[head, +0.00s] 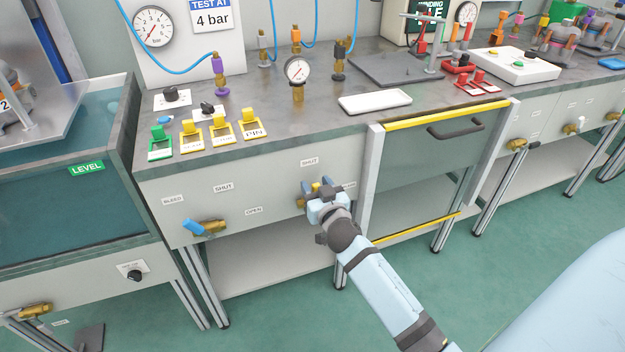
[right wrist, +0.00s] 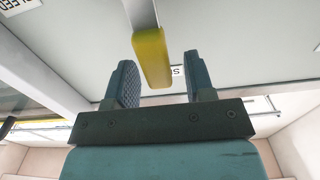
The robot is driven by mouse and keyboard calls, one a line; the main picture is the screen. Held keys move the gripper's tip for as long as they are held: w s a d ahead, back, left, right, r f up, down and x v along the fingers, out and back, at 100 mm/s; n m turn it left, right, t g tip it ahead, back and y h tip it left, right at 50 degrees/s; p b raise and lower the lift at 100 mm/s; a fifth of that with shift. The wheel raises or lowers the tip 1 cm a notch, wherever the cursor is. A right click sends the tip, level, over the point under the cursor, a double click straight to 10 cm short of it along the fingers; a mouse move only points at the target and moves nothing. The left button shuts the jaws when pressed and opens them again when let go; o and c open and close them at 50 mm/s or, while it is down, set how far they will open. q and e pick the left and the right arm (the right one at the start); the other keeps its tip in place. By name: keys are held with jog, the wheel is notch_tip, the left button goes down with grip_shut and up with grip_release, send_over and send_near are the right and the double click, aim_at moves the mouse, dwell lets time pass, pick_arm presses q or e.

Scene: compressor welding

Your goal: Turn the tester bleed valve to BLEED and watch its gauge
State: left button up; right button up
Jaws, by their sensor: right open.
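My right gripper (head: 321,186) is at a valve on the front panel under the bench. In the right wrist view its open fingers (right wrist: 160,85) stand on both sides of the yellow valve handle (right wrist: 151,57), with a gap on each side. Most of this valve (head: 303,202) is hidden by the gripper in the head view. A SHUT label (head: 309,162) is above it; a BLEED label (right wrist: 18,5) shows in the wrist view. The large gauge (head: 152,27) is on the back panel beside the 4 bar sign. A small gauge (head: 298,70) stands on the bench. My left gripper is out of view.
A brass valve with a blue handle (head: 195,228) is further left on the same panel. A water tank (head: 75,130) is at the left. The floor in front is clear.

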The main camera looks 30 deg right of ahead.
jog(key=shift+w, duration=0.15)
grip_shut()
jog(key=shift+d, duration=0.1)
